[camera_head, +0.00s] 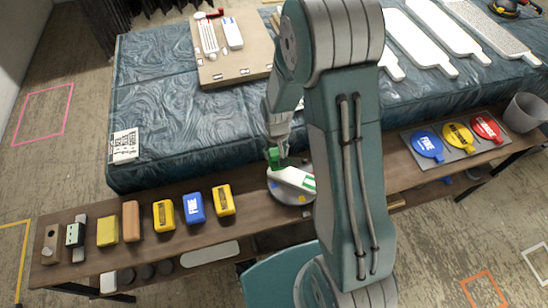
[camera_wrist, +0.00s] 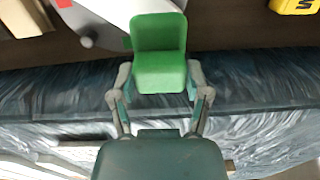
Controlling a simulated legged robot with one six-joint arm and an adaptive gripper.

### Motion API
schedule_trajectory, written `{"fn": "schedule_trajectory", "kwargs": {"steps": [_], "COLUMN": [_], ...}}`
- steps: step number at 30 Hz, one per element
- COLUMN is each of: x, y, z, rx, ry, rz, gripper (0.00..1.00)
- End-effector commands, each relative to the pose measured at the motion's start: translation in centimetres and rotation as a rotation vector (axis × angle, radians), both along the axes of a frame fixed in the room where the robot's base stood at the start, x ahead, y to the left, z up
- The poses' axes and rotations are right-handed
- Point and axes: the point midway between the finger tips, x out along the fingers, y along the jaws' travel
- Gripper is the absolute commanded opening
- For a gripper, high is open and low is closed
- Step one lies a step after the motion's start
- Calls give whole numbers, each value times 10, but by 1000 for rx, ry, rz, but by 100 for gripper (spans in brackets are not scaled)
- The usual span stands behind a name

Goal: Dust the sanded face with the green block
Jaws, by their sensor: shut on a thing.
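My gripper (camera_head: 277,143) is over the bench, above a pale round holder (camera_head: 282,195). In the wrist view, its two fingers (camera_wrist: 160,88) are closed on the sides of a green block (camera_wrist: 160,42). The green block also shows in the head view (camera_head: 274,158), upright under the fingers. A white piece with green ends (camera_head: 293,178) lies on the holder, right beside the block. Whether the block touches the holder is unclear. White relief panels (camera_head: 421,42) lie on the blue covered table at the right. I cannot tell which face is sanded.
Yellow blocks (camera_head: 163,215), a blue block (camera_head: 193,208) and other blocks line the bench's left. Blue, yellow and red discs (camera_head: 427,144) lie on a tray at the right, beside a grey bin (camera_head: 524,112). A board with tools (camera_head: 234,57) rests on the table.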

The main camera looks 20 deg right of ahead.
Motion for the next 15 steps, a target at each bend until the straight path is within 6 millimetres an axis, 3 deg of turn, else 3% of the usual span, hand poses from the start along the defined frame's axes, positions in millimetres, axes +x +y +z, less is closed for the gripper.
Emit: {"fn": "schedule_trajectory", "kwargs": {"steps": [9,15], "x": [6,7], "y": [4,2], "z": [30,39], "rx": [-5,-3], "ry": [-3,0], "rz": [3,2], "gripper": [17,17]}}
